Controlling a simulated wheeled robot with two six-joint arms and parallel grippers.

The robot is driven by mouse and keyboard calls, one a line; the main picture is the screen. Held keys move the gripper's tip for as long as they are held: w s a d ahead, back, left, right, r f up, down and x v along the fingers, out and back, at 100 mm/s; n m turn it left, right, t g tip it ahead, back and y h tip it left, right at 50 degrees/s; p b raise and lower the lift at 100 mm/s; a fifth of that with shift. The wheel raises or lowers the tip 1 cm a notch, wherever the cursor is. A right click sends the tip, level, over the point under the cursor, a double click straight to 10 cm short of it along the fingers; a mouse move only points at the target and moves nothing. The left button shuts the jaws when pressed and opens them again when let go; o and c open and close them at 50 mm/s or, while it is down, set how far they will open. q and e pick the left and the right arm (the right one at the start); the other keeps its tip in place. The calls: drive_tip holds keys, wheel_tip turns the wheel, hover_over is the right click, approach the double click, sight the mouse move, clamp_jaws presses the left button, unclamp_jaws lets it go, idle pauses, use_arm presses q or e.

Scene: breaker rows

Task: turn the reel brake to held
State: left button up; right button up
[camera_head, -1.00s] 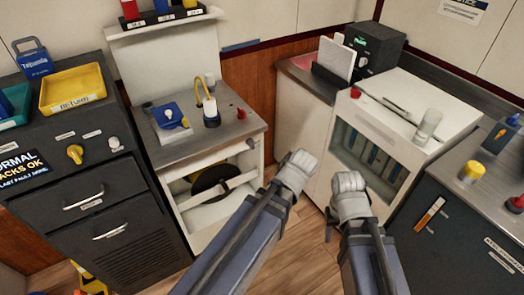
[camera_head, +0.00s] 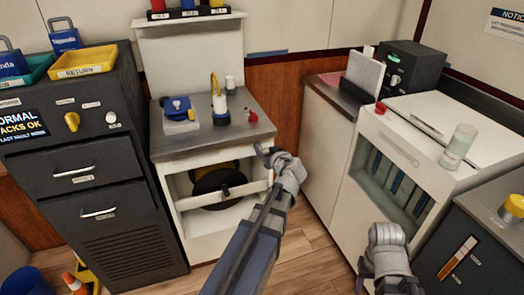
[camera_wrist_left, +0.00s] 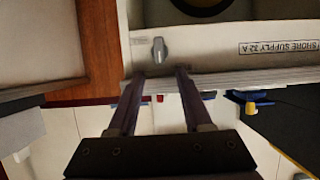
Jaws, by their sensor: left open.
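The cable reel (camera_head: 215,182) is a dark disc behind a white crossbar in the open bay of the white cabinet (camera_head: 190,232). A small grey turn handle (camera_wrist_left: 158,50), likely the reel brake, is on the pale front panel in the left wrist view. It points along the fingers. My left gripper (camera_head: 264,153) is open at the cabinet's upper right front corner and hides the handle in the head view. In the wrist view my left gripper (camera_wrist_left: 158,74) has its two fingertips either side of the handle's line, just short of it. My right gripper (camera_head: 370,272) hangs low at right, its jaw opening unclear.
A dark drawer unit (camera_head: 90,190) stands left. A white glass-fronted case (camera_head: 400,180) stands right. Open floor lies in front.

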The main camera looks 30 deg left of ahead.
sight(260, 147)
use_arm(q)
drive_tip(key=b+x, duration=0.2)
drive_tip(key=x, duration=0.4)
drive_tip(key=shift+w+f, duration=0.1)
drive_tip(key=shift+f, duration=0.1)
drive_tip(key=shift+w+a+f+b, duration=0.15)
drive_tip(key=shift+w+a+b, duration=0.1)
drive_tip(key=shift+a+b, duration=0.1)
drive_tip(key=shift+c, duration=0.3)
clamp_jaws()
